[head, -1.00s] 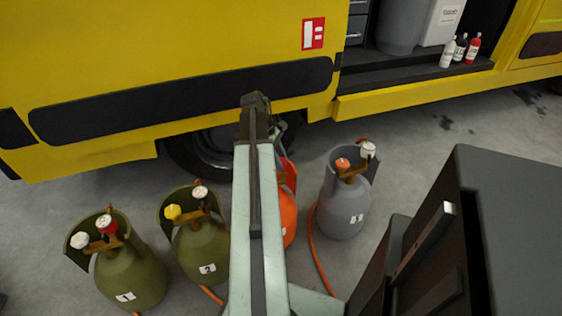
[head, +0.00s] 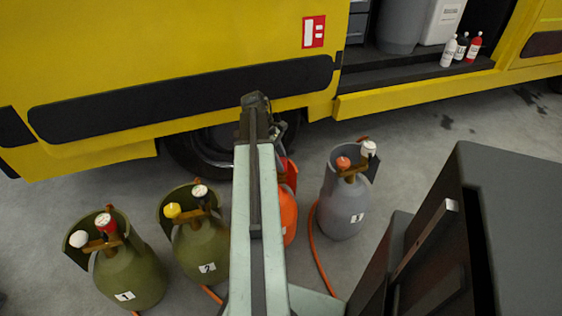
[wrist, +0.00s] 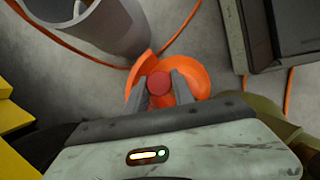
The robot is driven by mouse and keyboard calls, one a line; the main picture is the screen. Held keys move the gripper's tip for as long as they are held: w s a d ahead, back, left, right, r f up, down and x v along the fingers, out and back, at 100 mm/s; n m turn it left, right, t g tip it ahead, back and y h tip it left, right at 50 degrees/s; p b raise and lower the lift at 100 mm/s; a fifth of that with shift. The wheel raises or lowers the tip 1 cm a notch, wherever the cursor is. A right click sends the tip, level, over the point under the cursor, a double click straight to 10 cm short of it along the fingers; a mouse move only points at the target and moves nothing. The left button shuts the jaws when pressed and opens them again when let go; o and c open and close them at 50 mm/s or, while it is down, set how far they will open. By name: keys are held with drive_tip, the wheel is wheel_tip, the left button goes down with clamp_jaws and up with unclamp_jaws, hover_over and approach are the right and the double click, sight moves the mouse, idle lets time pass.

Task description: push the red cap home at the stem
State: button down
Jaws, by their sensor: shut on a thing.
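In the wrist view, the red cap (wrist: 158,82) sits between the two grey fingers of my gripper (wrist: 159,88), which is shut on it. The cap is over the orange cylinder (wrist: 193,82), inside its collar. The stem is hidden, so I cannot tell how far the cap is seated. In the head view, part of the orange cylinder (head: 288,217) shows right of my arm, which covers the rest. The cap and fingertips are hidden there.
A grey cylinder (head: 343,212) with an orange cap stands right of the orange one. Two green cylinders (head: 130,275) (head: 200,250) stand left, on the floor. Orange hoses (head: 319,255) run across the floor. A yellow truck (head: 150,50) is behind.

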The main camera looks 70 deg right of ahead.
drive_tip(key=shift+f+b, duration=0.7)
drive_tip(key=shift+f, duration=0.05)
drive_tip(key=c, duration=1)
unclamp_jaws()
drive_tip(key=shift+r, duration=0.1)
drive_tip(key=p+v, duration=0.7)
drive_tip(key=shift+r, duration=0.35)
drive_tip(key=shift+w, duration=0.1)
